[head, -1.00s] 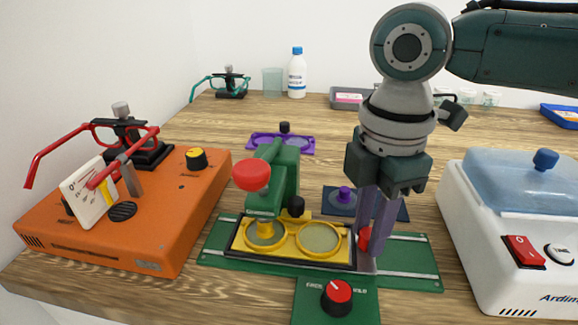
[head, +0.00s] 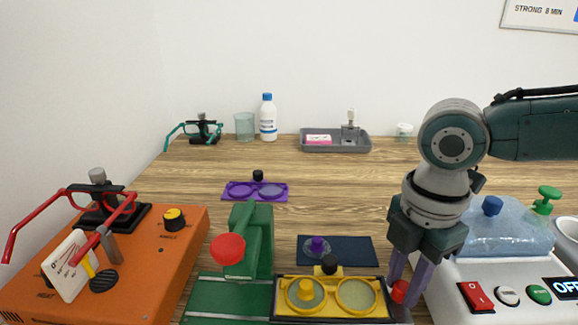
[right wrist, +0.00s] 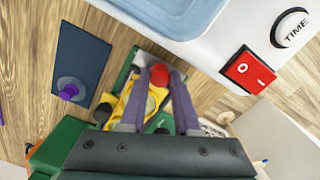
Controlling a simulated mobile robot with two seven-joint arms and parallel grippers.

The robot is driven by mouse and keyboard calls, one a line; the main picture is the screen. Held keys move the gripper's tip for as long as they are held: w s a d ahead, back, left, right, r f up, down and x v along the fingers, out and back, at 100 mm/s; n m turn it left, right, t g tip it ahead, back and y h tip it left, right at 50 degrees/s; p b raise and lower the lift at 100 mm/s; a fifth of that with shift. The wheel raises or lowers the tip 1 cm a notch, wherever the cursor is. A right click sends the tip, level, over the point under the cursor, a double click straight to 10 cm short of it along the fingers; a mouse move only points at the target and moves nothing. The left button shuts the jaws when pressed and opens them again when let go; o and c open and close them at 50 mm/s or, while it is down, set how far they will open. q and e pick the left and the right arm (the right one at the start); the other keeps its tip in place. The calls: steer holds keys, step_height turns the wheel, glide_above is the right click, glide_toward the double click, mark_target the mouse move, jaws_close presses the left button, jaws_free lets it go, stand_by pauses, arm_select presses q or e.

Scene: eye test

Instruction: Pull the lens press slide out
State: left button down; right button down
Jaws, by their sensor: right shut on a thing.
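The green lens press (head: 257,240) with a red ball handle (head: 228,249) stands at the front, on a green base with rails (head: 222,300). Its slide (head: 283,315) is a dark tray holding a yellow frame (head: 332,282) with two round openings. The slide sits right of the press head, and bare rail shows to its left. My right gripper (head: 402,290) is shut on the slide's red knob (head: 397,293) at its right end. The right wrist view shows the knob (right wrist: 160,76) between the fingers. My left gripper is not in view.
A white cleaner (head: 520,272) with a blue lid stands close right of my gripper. An orange heater (head: 150,262) with red glasses is at left. A dark mat (head: 355,251) and purple frame (head: 272,190) lie behind the press. The table's middle is clear.

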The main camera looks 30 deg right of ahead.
steer(key=shift+d, duration=0.1)
steer(key=c, duration=1.1)
jaws_free()
steer(key=o, duration=0.3)
steer(key=shift+s+d, duration=0.15)
steer(key=shift+o, duration=0.8)
step_height(320, 180, up, 10)
steer(key=p, duration=0.1)
